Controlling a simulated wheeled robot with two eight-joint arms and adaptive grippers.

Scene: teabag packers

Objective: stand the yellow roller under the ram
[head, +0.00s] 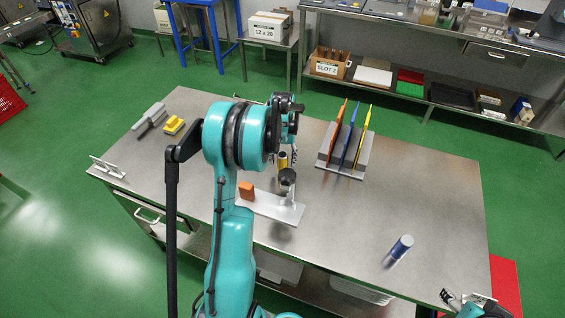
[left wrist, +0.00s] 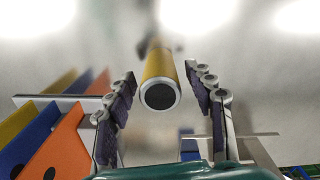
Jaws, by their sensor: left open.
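The yellow roller (head: 283,160) is near the middle of the table, just behind the ram (head: 288,176), which has a dark round head over a pale base plate (head: 282,211). In the left wrist view the yellow roller (left wrist: 158,66) lies between my spread fingers, its dark, pale-rimmed end towards the camera. My left gripper (head: 289,150) is open around the roller; no finger clearly touches it. The arm hides part of the base plate. My right gripper (head: 470,300) is cut off at the lower right corner, away from the roller.
An orange block (head: 246,190) is on the base plate. A grey rack (head: 326,158) holds orange, blue and yellow boards to the right of my gripper. A yellow brush-like item (head: 174,125) lies at left. The right middle is clear.

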